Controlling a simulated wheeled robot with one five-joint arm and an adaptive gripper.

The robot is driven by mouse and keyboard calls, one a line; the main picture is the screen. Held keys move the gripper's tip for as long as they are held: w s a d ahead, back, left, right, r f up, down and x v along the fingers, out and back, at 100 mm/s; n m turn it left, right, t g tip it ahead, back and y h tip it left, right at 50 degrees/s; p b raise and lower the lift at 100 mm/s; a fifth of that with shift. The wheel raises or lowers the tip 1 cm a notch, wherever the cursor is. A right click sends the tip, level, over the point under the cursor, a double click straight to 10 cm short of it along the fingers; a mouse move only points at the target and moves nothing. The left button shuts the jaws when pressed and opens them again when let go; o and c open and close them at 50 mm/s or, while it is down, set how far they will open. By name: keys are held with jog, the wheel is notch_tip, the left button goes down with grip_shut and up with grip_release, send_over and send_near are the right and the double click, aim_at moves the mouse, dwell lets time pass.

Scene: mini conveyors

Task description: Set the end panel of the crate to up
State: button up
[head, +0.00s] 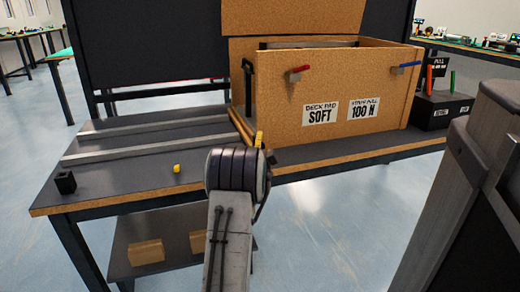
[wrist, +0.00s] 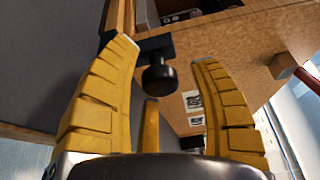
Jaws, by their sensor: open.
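The wooden crate (head: 385,85) stands on the dark bench, its long side facing me with signs reading "DECK PAD SOFT" and "100 N". At its left end a thin wooden edge (head: 238,122) lies low, seemingly the end panel folded down. A black upright bar (head: 248,88) stands at that corner. My gripper (head: 259,140) is at the low left end, mostly hidden behind my wrist. In the wrist view my gripper (wrist: 168,50) is open, with a black knob (wrist: 160,77) on a bracket between its yellow fingers and a wooden edge (wrist: 120,14) beyond.
Two grey rails (head: 145,153) run along the bench (head: 110,180) left of the crate. A small black block (head: 66,182) and a yellow piece (head: 177,168) lie near the front edge. Red (head: 299,70) and blue (head: 407,65) levers stick out of the crate's front.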

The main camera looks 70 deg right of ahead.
jog(key=shift+d, duration=0.1)
dwell(0.3)
grip_shut()
dwell(0.4)
